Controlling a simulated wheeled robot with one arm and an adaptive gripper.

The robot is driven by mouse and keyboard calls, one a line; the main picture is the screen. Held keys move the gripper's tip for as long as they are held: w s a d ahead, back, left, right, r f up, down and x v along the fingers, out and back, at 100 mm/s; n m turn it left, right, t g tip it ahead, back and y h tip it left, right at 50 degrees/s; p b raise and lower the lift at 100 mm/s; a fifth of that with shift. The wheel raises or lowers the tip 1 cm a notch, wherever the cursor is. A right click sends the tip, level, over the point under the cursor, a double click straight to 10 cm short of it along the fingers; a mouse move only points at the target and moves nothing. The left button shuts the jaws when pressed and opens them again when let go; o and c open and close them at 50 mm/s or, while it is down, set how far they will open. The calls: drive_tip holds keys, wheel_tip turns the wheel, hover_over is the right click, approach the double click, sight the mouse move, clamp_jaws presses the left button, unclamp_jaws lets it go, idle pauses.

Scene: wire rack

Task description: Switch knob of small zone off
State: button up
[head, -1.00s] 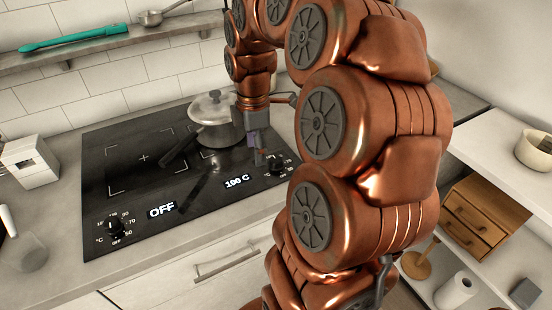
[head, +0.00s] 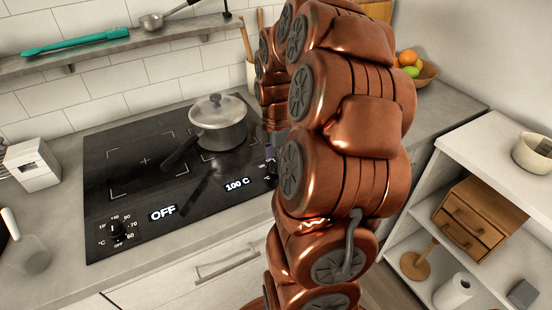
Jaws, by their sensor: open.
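The black cooktop (head: 140,195) is set in the counter. Its left knob (head: 117,230) is fully visible beside a display (head: 163,213) reading OFF. The right display (head: 237,185) reads 100 C. The right knob (head: 271,169) shows only in part, at the edge of my arm. A lidded pot (head: 220,128) stands on the right cooking zone, its dark handle pointing to the front left. My gripper (head: 270,148) is just behind the right knob in the picture, mostly hidden by my arm. It is open, and I cannot tell whether it touches the knob.
A shelf (head: 110,58) above holds a teal utensil (head: 76,42) and a small pan (head: 152,22). A white appliance (head: 32,165) stands left of the cooktop. A fruit bowl (head: 425,72) is at the back right. White shelving (head: 475,150) with a wooden drawer box (head: 468,228) stands right.

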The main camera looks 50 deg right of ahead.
drive_tip(key=shift+f, duration=0.35)
drive_tip(key=c, duration=1.1)
drive_tip(key=shift+c, duration=0.2)
